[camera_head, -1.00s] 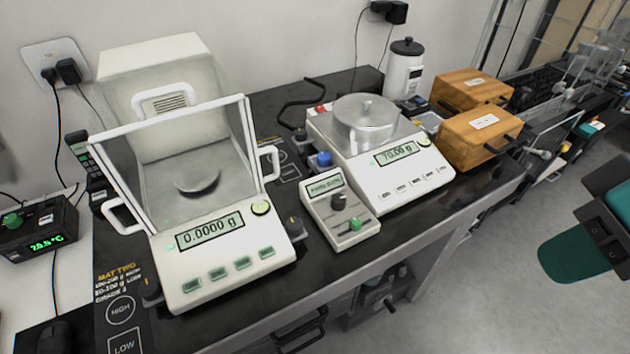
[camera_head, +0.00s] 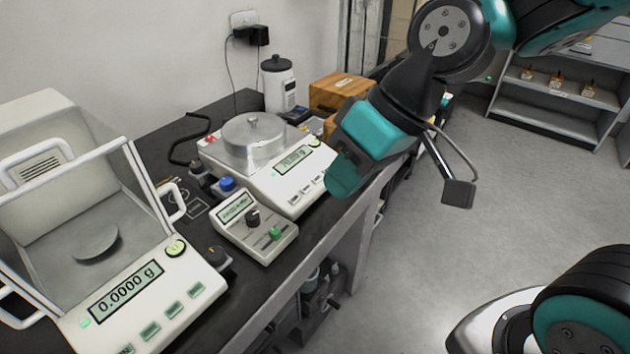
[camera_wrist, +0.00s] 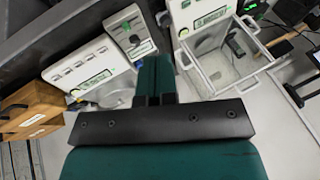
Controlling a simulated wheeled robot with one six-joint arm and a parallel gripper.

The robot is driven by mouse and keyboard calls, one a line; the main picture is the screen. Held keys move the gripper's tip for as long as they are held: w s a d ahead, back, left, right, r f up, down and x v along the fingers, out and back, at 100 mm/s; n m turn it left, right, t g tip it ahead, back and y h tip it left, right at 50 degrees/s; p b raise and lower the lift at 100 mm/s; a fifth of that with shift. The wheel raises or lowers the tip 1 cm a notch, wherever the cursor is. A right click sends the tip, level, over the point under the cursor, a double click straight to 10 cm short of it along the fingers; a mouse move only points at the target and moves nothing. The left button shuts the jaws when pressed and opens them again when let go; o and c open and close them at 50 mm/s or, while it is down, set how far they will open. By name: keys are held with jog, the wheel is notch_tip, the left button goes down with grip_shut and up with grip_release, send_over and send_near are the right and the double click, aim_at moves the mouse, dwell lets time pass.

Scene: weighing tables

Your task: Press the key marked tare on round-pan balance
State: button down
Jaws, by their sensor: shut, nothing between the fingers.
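The round-pan balance (camera_head: 262,180) is a white unit on the dark bench, with a round metal pan area (camera_head: 252,142) carrying a knobbed silver piece. Its lit display (camera_head: 293,160) shows a figure too small to read surely. A row of small keys (camera_head: 306,192) runs along its sloped front; their labels are illegible. In the wrist view the shut fingers (camera_wrist: 155,75) point between the balance (camera_wrist: 88,68) and the glass-shielded balance; I see no contact.
The glass-shielded balance (camera_head: 135,290) reads 0.0000 g at the left. A small control box (camera_head: 253,232) with a dark knob and green button stands between the balances. Wooden boxes (camera_head: 338,90) and a white canister (camera_head: 278,85) stand behind. Open floor lies at the right.

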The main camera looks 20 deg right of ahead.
jog(key=w+d+f+m+t+y+b, duration=0.1)
jog(key=w+f+m+t, duration=0.15)
jog(key=w, duration=0.55)
jog(key=w+d+f+m+t+y+b, duration=0.1)
jog(key=w+f+t+y, duration=0.1)
jog(key=w+f, duration=0.35)
jog(key=m+t, duration=0.3)
jog(key=t, duration=0.1)
send_over(317, 179)
jog(key=s+d, duration=0.3)
notch_tip(317, 179, down, 2)
jog(key=f, duration=0.1)
jog(key=shift+w+r+h, duration=0.1)
jog(key=shift+r+h, duration=0.2)
jog(key=shift+h, duration=0.1)
jog(key=shift+f, duration=0.1)
jog(key=f+b, duration=0.2)
jog(key=w+a+f+b, duration=0.1)
jog(key=f+b, duration=0.1)
jog(key=f, duration=0.1)
jog(key=f+b, duration=0.2)
jog(key=f, duration=0.1)
jog(key=shift+w+a, duration=0.25)
jog(key=shift+w, duration=0.15)
jog(key=shift+w+f, duration=0.1)
jog(key=shift+f, duration=0.05)
jog(key=shift+f, duration=0.1)
jog(key=shift+w+a+f+b, duration=0.15)
jog(key=shift+f+b, duration=0.15)
jog(key=shift+b, duration=0.2)
